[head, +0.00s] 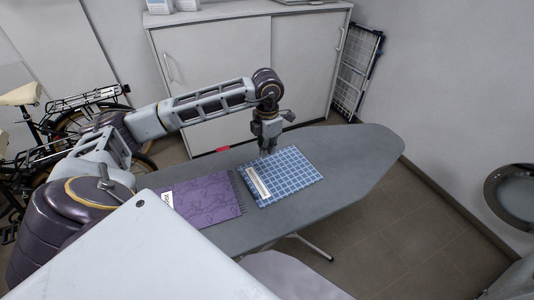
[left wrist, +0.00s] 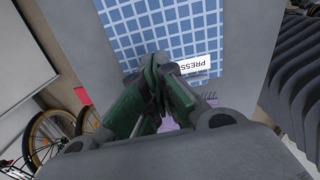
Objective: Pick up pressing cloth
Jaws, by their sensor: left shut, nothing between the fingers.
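The pressing cloth (head: 283,177) is a blue checked cloth with a white label, lying flat on the grey ironing board (head: 350,150). In the left wrist view the cloth (left wrist: 150,22) fills the top middle, and its label reads "PRESS". My left gripper (head: 267,153) points down at the cloth's back left edge, fingers shut and empty. In the left wrist view the closed fingertips (left wrist: 157,62) overlap the cloth's edge near the label; I cannot tell whether they touch it. My right gripper is not in view.
A purple patterned cloth (head: 207,198) with a white label lies left of the pressing cloth. A small red item (head: 222,149) is at the board's back edge. A white cabinet (head: 215,55) stands behind, and a bicycle (head: 60,115) is at left. The board's right end is clear.

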